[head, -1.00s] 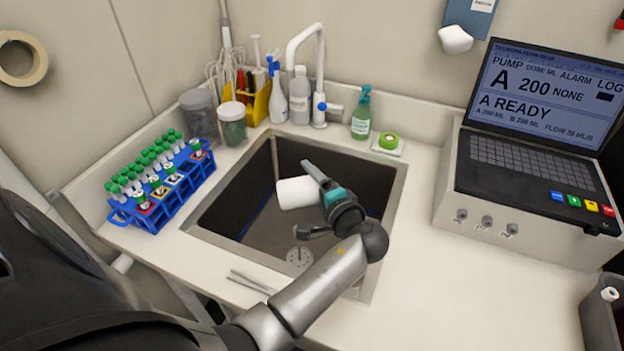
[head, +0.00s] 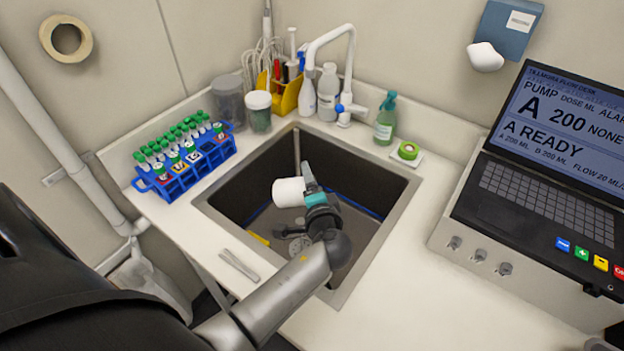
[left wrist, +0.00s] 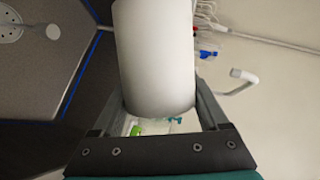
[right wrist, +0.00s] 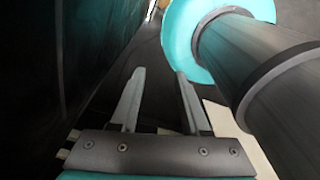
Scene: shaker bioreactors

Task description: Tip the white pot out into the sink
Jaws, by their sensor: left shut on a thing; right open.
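The white pot (head: 288,192) lies tipped on its side over the sink (head: 268,212) in the head view. My left gripper (head: 308,184) is shut on it. In the left wrist view the pot (left wrist: 155,60) sits between the two fingers of the left gripper (left wrist: 158,110), and its opening cannot be seen. No contents are seen leaving it. The sink's drain (left wrist: 10,28) shows at the upper left of that view. My right gripper (right wrist: 160,100) is open and empty in the right wrist view; it is out of the head view.
A blue rack (head: 188,172) of green-capped tubes stands left of the sink. Lidded jars, bottles and the white tap (head: 345,85) stand behind it. Tweezers (head: 240,265) lie at the front edge. A pump console (head: 510,230) stands at the right. Clear counter lies between sink and console.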

